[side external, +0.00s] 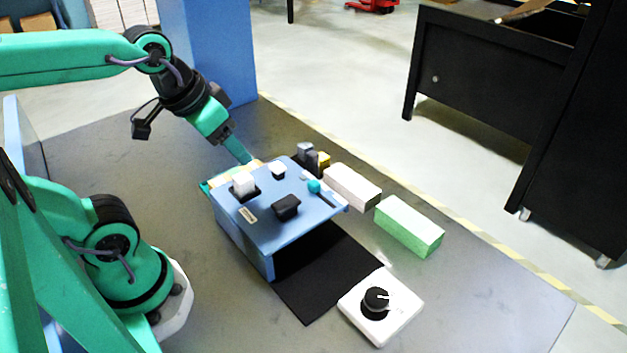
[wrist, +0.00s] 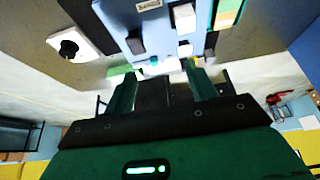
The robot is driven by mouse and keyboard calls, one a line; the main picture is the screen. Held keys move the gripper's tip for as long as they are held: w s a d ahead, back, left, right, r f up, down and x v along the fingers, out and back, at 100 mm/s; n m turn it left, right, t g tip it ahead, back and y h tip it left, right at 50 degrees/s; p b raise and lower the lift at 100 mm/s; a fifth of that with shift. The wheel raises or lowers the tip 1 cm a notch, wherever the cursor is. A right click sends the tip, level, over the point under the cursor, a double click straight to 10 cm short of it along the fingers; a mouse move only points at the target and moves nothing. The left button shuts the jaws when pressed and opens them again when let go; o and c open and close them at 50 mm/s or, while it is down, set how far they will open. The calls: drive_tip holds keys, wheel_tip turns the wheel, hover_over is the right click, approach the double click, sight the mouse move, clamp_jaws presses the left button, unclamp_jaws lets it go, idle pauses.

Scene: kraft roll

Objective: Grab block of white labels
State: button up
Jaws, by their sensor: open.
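A long whitish block (side external: 352,187), which I take for the block of white labels, lies on the table behind the blue box, end to end with a green block (side external: 410,228). In the wrist view a pale part of the whitish block (wrist: 166,64) shows between the fingertips, partly cut off by the blue box. My gripper (side external: 248,160) points down at the far left edge of the blue box, apart from the whitish block. In the wrist view my gripper (wrist: 160,70) has its two green fingers spread, with nothing held between them.
The blue box (side external: 245,240) has white and black knobs and a teal slider on top. A black mat (side external: 325,280) and a white dial box (side external: 380,308) lie in front. The table's right side is clear.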

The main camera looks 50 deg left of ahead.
drive_tip(key=g, duration=0.5)
hover_over(242, 177)
drive_tip(key=shift+w+f, duration=0.2)
drive_tip(key=shift+f, duration=2.4)
drive_tip(key=shift+s+f, duration=0.15)
drive_tip(key=shift+f, duration=3.75)
drive_tip(key=c, duration=1.1)
drive_tip(key=shift+o, duration=0.2)
drive_tip(key=shift+r, duration=0.15)
